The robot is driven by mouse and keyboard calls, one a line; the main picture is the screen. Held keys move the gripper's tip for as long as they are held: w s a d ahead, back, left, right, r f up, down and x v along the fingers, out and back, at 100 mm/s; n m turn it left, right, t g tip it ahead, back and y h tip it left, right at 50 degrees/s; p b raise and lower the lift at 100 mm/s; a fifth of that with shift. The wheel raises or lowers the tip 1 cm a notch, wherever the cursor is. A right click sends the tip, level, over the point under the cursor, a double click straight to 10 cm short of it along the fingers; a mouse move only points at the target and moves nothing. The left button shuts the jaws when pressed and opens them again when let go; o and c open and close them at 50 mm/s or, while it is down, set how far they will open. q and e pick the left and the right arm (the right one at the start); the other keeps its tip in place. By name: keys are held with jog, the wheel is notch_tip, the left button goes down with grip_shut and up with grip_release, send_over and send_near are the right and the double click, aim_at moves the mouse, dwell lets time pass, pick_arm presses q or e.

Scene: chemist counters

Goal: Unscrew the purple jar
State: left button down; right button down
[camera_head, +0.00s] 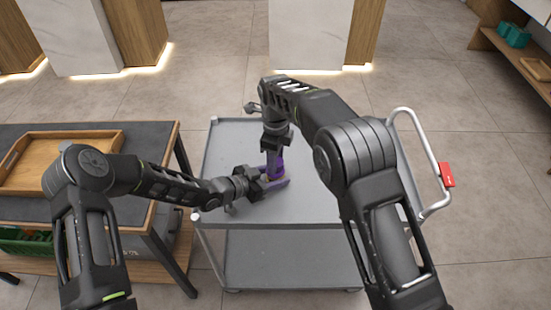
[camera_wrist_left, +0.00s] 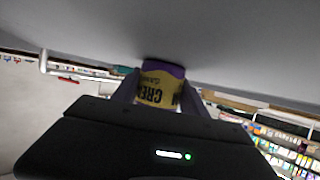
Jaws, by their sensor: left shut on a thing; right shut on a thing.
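The purple jar (camera_head: 274,172) is above the grey top of the trolley, toward its front middle. In the left wrist view the jar (camera_wrist_left: 160,88) shows a yellow label with dark letters and a purple band, upside down in the picture. My left gripper (camera_head: 271,183) comes in from the left, level, and is shut around the jar's side. My right gripper (camera_head: 275,160) points down from above and is shut on the jar's upper part. The two grippers and their fingers hide much of the jar, and the lid's edge cannot be made out.
The trolley top (camera_head: 320,205) is otherwise bare around the jar. A white handle (camera_head: 432,165) with a red tag (camera_head: 446,175) is at its right. On the left stands a table with a wooden tray (camera_head: 60,150) and a green crate (camera_head: 28,243) below.

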jog(key=n, duration=0.5)
jog(key=shift+n, duration=0.3)
jog(key=n, duration=0.2)
jog(key=shift+n, duration=0.4)
jog(key=n, duration=1)
jog(key=shift+r+n, duration=0.1)
jog(key=shift+n, duration=0.3)
jog(key=n, duration=1.3)
jog(key=shift+r, duration=0.1)
jog(key=n, duration=1)
jog(key=shift+n, duration=0.4)
jog(key=n, duration=0.5)
jog(key=shift+n, duration=0.4)
jog(key=shift+r, duration=0.25)
